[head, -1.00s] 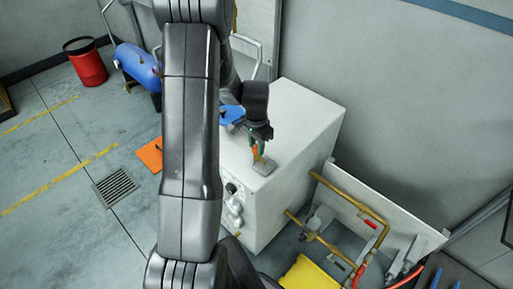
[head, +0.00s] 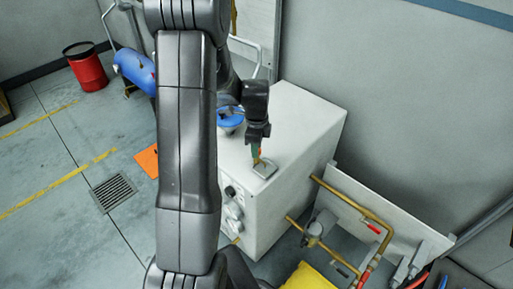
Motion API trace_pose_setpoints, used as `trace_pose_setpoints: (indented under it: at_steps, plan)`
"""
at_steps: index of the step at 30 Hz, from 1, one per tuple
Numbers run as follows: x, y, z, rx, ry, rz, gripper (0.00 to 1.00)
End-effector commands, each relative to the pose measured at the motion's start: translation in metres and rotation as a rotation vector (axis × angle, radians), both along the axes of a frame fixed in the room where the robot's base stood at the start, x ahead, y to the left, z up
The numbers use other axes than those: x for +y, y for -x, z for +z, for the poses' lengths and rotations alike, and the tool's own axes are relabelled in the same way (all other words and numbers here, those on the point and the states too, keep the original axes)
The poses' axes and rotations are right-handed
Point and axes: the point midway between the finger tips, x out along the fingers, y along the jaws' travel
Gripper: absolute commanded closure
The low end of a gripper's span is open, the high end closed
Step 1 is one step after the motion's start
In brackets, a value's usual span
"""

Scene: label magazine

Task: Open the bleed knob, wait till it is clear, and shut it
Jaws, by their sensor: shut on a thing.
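My gripper (head: 258,150) points down over the top of a white cabinet (head: 300,115). It is shut on a small upright fitting, which I take for the bleed knob (head: 257,160). The jaws hide most of the knob; a little green and brass colour shows at the tips. The knob stands on a small grey plate (head: 266,170) near the cabinet's front edge. I cannot make out any fluid or how far the knob is turned.
A blue rounded thing (head: 230,118) shows left of my gripper. Brass pipes (head: 350,203) and a white panel (head: 390,222) stand right of the cabinet, with a yellow container (head: 306,278) below. A red drum (head: 88,68) and a floor drain (head: 114,190) are at left, amid open floor.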

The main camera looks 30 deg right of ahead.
Motion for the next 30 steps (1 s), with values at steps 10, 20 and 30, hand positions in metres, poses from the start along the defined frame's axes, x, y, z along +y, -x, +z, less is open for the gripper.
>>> trace_pose_setpoints:
  at_steps: [10,20,30]
  plan:
    - [-0.0005,-0.0005,0.0001,-0.002,0.002,-0.300,0.93]
    - [-0.0005,-0.0005,0.0006,-0.001,0.001,-0.484,0.93]
    - [-0.0005,-0.0005,0.0009,-0.001,0.001,-0.545,0.93]
